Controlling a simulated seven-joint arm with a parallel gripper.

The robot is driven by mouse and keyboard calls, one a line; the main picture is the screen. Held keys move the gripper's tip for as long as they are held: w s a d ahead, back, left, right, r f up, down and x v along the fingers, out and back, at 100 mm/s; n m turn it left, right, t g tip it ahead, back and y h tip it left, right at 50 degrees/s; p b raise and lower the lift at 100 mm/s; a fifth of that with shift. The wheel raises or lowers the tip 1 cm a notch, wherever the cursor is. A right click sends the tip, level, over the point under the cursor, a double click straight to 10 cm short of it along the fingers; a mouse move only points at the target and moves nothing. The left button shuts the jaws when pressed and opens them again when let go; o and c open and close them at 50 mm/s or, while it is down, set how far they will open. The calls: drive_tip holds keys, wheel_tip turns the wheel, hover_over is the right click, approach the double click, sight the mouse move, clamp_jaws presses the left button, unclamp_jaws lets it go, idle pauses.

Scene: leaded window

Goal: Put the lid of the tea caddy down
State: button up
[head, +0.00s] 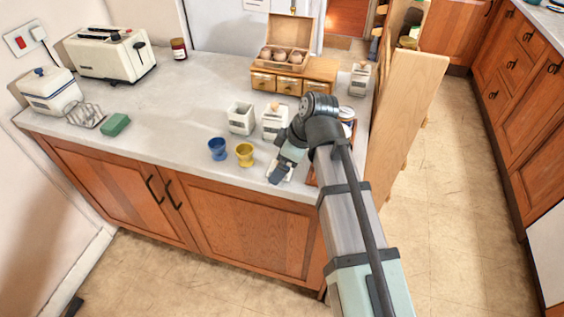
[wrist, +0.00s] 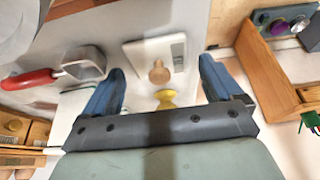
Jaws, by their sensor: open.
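A white square lid with a round wooden knob (wrist: 159,72) shows in the wrist view, just ahead of my gripper and roughly between its fingers. In the head view a white flat piece (head: 287,174) shows beside my fingers at the counter's front; it looks like the same lid. My gripper (head: 277,172) is low over the front of the counter. Its two blue fingers stand apart in the wrist view (wrist: 162,82), and I see nothing clamped between them. A white open-topped caddy (head: 240,119) stands behind to the left, with another white canister (head: 273,124) beside it.
A blue egg cup (head: 218,149) and a yellow egg cup (head: 245,154) stand left of my gripper. A wooden drawer box (head: 318,72) with eggs is behind. Another white canister (head: 359,79) stands at the back right. A red-handled tool (wrist: 30,79) lies near.

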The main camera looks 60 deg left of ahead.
drive_tip(key=v, duration=1.2)
idle(0.4)
